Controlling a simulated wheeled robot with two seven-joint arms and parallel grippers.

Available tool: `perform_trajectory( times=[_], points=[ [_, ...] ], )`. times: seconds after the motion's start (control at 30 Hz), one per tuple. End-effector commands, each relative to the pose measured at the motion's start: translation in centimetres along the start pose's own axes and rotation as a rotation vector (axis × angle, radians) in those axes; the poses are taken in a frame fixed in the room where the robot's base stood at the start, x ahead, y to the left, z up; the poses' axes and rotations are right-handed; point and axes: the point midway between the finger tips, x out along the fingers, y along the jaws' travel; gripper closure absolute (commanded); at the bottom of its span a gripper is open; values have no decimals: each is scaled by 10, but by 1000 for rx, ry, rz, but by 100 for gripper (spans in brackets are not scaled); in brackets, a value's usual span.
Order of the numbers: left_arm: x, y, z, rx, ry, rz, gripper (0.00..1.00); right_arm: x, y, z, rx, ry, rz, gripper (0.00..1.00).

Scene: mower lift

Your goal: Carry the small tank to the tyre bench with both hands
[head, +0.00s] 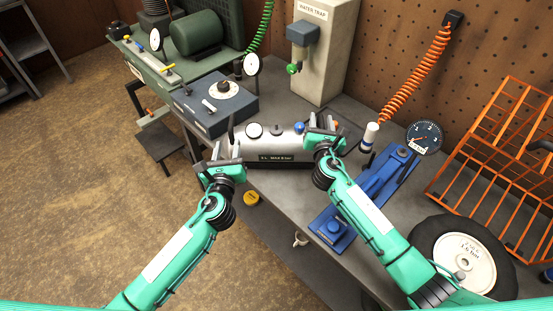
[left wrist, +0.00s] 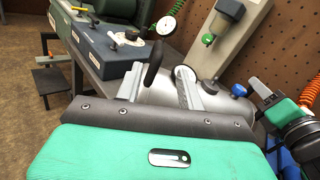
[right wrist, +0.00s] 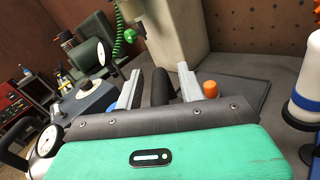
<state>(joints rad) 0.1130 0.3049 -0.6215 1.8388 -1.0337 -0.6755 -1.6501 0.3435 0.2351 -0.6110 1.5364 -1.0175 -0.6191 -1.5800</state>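The small tank (head: 284,143) is a silver cylinder with a dark label, a round gauge and a blue knob on top. It is level at the left part of the grey tyre bench (head: 285,195), by the front edge; I cannot tell whether its underside touches the bench. A black upright handle rises at its left end (left wrist: 153,62) and another at its right end (right wrist: 160,88). My left gripper (head: 224,153) is open, its fingers apart on either side of the left handle. My right gripper (head: 324,130) is open, with the right handle between its fingers. Both show gaps beside the handles.
A blue-grey box (head: 214,103) with a dial and a green compressor (head: 205,34) stand back left. A water trap panel (head: 325,60) stands behind the tank. A blue clamp tool (head: 378,183), a tyre (head: 440,235) and an orange rack (head: 495,150) occupy the right side.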

Motion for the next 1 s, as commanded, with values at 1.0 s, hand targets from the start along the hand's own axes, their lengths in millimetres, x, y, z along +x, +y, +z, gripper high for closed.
perform_trajectory(
  times=[1.0],
  points=[
    [-12, 0, 0, 0, 0, 0, 61, -120, 0, 0, -1, 0, 0, 61]
  ],
)
